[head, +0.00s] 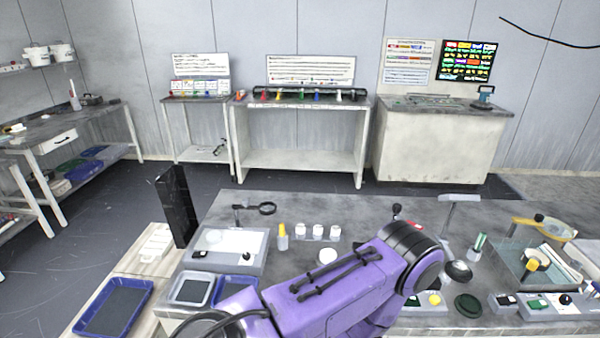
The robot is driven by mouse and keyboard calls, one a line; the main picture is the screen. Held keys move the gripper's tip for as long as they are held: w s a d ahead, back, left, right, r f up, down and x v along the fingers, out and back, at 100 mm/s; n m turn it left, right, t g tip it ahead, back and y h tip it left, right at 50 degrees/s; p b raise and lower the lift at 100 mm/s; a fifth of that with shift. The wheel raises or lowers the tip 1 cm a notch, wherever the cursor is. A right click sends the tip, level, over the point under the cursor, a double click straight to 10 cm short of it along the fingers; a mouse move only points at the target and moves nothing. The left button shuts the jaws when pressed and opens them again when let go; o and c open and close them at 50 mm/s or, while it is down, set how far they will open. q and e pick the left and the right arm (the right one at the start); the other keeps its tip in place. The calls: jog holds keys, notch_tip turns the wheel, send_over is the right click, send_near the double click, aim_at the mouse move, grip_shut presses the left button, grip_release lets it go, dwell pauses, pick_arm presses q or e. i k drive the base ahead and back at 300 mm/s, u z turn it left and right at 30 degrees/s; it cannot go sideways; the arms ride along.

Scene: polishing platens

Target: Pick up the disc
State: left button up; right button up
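Several round, flat things lie on the grey workbench (335,208), and I cannot tell which one the task means. A white disc (328,256) lies near the middle, just behind my purple arm. A dark green disc (468,305) lies to the right of the arm, near the front. A dark round piece with a pale rim (457,272) sits just behind it. My purple arm crosses the lower middle of the view and hides part of the bench. Neither gripper's fingers show.
White-capped jars (317,231) and a yellow-topped bottle (282,237) stand behind the white disc. A magnifier (262,209) stands at the back left. A clear-walled box (530,262) stands right. Blue trays (114,306) lie left, near an upright black panel (176,207).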

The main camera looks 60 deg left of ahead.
aim_at(328, 255)
jog(key=k, duration=0.2)
jog(key=u, duration=1.05)
